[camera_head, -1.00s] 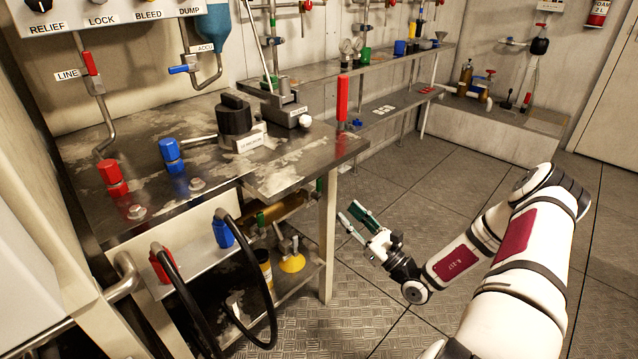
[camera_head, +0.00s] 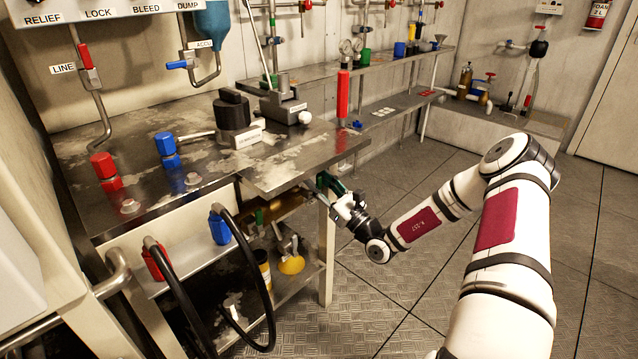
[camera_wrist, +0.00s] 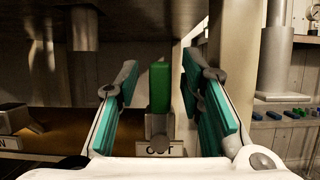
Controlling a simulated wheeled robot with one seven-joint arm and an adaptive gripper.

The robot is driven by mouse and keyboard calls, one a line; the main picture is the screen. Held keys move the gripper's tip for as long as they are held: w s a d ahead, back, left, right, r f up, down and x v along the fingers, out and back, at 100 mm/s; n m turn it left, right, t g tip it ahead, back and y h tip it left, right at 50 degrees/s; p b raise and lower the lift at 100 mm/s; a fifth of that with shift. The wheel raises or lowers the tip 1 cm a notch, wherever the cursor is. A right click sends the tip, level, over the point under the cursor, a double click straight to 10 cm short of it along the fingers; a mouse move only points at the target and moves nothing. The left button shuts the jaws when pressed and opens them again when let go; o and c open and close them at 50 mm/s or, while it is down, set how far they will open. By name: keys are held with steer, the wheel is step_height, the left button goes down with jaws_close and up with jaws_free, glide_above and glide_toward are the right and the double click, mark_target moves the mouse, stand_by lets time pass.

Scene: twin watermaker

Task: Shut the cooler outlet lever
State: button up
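The green lever (camera_wrist: 160,88) stands upright under the bench in the wrist view, above a valve body and a partly hidden plate (camera_wrist: 176,151) reading "OUT". My gripper (camera_wrist: 160,95) is open, with one teal-padded finger on each side of the lever and a gap showing on both sides. How deep the lever sits between the fingers is hard to tell. In the head view my gripper (camera_head: 328,184) is at the bench's right end, just under the top, and largely hides the lever. A brass cylinder (camera_head: 287,205), seemingly the cooler, lies left of it under the bench.
The metal bench top (camera_head: 290,165) is just above my gripper, with a bench leg (camera_head: 327,260) close by. A red upright handle (camera_head: 343,95) stands at the bench corner. Black hoses (camera_head: 265,290) hang at the left. The floor at right is open.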

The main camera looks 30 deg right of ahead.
jaws_close()
steer(key=shift+a+n, duration=0.1)
steer(key=shift+n, duration=0.2)
steer(key=a+f+n+g+y+p, duration=0.1)
steer(key=n+g+y+p, duration=0.1)
steer(key=n, duration=0.3)
steer(key=s+a+f+n+g+y+p, duration=0.1)
steer(key=a+n+y+p, duration=0.1)
steer(key=n, duration=0.4)
steer(key=a+f+n+g+y+p, duration=0.1)
steer(key=n+g+p, duration=0.1)
steer(key=n, duration=0.3)
steer(key=shift+s+a+n+g+y, duration=0.2)
steer(key=shift+n+g+y, duration=0.1)
steer(key=shift+n+y, duration=0.1)
steer(key=shift+a+f+n+g+h+p, duration=0.15)
steer(key=shift+f+n+g+p, duration=0.3)
steer(key=shift+n, duration=0.75)
steer(key=shift+a+f+n+g+h+p, duration=0.2)
steer(key=shift+f+n+g, duration=0.35)
steer(key=shift+n, duration=0.65)
steer(key=shift+d+f, duration=0.15)
